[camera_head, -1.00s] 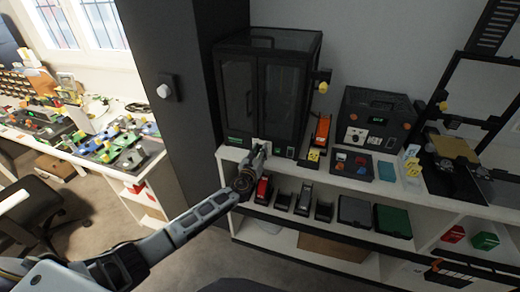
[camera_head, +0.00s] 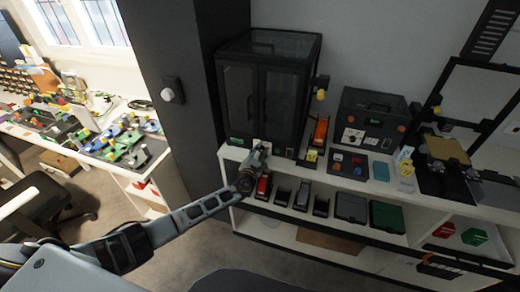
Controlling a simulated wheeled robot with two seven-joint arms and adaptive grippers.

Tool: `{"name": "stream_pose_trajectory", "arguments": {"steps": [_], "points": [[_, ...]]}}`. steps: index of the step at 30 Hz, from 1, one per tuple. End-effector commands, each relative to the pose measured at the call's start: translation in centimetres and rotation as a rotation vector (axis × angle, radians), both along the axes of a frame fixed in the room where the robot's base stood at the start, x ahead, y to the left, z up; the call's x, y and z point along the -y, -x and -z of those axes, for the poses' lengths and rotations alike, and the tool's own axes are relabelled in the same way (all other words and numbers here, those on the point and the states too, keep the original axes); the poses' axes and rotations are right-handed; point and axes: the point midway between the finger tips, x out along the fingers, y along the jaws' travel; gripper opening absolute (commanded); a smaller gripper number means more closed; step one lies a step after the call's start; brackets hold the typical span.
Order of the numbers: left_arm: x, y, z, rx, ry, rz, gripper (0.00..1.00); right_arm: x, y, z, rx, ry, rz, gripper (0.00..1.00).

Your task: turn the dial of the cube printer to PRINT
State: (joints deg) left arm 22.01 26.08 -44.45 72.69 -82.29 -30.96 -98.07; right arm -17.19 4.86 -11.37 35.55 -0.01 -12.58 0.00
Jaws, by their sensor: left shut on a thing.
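The cube printer, a dark cabinet with two glazed doors (camera_head: 264,90), stands at the left end of the white shelf unit. My left gripper (camera_head: 258,155) is at the printer's lower front, at the middle of its base panel. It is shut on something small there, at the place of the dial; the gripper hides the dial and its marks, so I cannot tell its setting. A small green display (camera_head: 237,141) shows at the left of the base panel. My right gripper is not in view.
A dark box with a handle and knobs (camera_head: 375,119) stands right of the printer, with an orange device (camera_head: 320,131) between them. Black holders and bins (camera_head: 352,207) fill the shelf below. A dark pillar (camera_head: 174,95) rises at the left.

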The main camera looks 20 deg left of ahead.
Motion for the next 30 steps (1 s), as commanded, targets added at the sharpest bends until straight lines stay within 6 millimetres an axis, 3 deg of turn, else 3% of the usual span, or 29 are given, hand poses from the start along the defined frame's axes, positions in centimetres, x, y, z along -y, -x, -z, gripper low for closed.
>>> {"name": "stream_pose_trajectory", "arguments": {"steps": [10,22,23,24,30], "points": [[0.0,0.1,0.2,-0.001,-0.113,0.001,0.02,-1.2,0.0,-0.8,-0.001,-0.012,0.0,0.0],[0.0,0.1,0.3,-0.001,-0.12,0.001,0.02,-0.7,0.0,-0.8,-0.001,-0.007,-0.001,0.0],[0.0,0.1,0.3,-0.001,-0.12,0.001,0.29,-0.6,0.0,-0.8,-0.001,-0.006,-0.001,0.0],[0.0,0.1,0.3,-0.001,-0.12,0.001,0.35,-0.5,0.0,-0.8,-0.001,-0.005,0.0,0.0],[0.0,0.1,0.2,0.001,-0.119,0.0,0.35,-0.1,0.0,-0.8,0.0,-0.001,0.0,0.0]]}}
